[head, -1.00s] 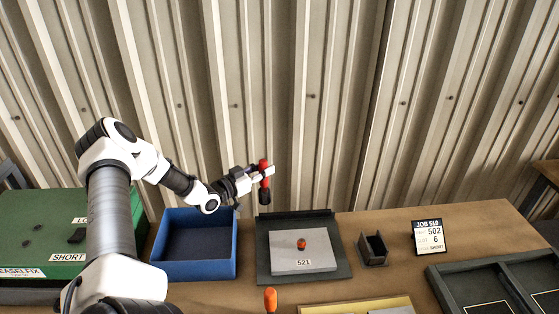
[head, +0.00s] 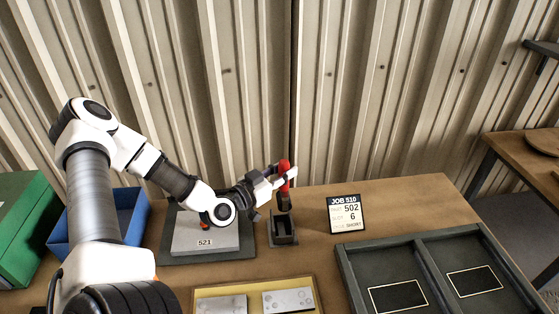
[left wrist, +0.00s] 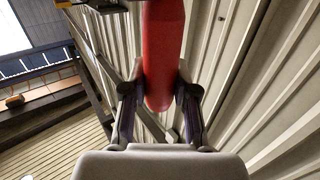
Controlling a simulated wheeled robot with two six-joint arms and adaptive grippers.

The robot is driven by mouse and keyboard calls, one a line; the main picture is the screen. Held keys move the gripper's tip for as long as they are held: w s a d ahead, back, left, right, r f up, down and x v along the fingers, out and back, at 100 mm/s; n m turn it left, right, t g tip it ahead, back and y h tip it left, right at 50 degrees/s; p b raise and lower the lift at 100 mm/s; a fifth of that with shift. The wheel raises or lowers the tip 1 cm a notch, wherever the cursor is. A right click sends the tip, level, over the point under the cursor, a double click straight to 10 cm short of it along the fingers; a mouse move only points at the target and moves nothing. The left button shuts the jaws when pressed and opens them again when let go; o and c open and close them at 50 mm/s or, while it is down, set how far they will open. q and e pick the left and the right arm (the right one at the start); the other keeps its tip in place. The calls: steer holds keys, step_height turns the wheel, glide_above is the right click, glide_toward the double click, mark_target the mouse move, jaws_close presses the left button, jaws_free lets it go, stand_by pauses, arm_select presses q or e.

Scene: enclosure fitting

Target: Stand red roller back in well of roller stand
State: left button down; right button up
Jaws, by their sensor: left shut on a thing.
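The red roller (head: 285,172) is held upright in my left gripper (head: 288,177), with its dark lower end pointing down. In the left wrist view the red handle (left wrist: 162,60) sits between the two fingers (left wrist: 160,98). The roller stand (head: 284,240) is a small dark open box on the table, directly below the roller in the head view. The roller's lower end overlaps the stand's back edge in the picture; I cannot tell whether it is above or inside the well. My right gripper is not in view.
Left of the stand is a grey plate marked 521 (head: 186,240) on a dark base. A job card (head: 347,214) stands to the right. A yellow tray with metal plates (head: 310,281) and a dark divided tray (head: 419,240) are nearer. A blue bin (head: 134,222) is at left.

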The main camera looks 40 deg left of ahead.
mark_target(282, 203)
arm_select(q)
steer(key=shift+s+a+r, duration=0.25)
steer(key=shift+s+a, duration=0.05)
steer(key=shift+a, duration=0.05)
steer(key=shift+w+d, duration=0.2)
steer(key=shift+f, duration=0.4)
step_height(282, 203, down, 2)
steer(key=shift+s+a+b, duration=0.15)
steer(key=shift+b, duration=1)
step_height(282, 203, down, 2)
steer(key=shift+f+b, duration=0.1)
steer(key=shift+b, duration=0.85)
step_height(282, 203, down, 8)
steer(key=b, duration=0.7)
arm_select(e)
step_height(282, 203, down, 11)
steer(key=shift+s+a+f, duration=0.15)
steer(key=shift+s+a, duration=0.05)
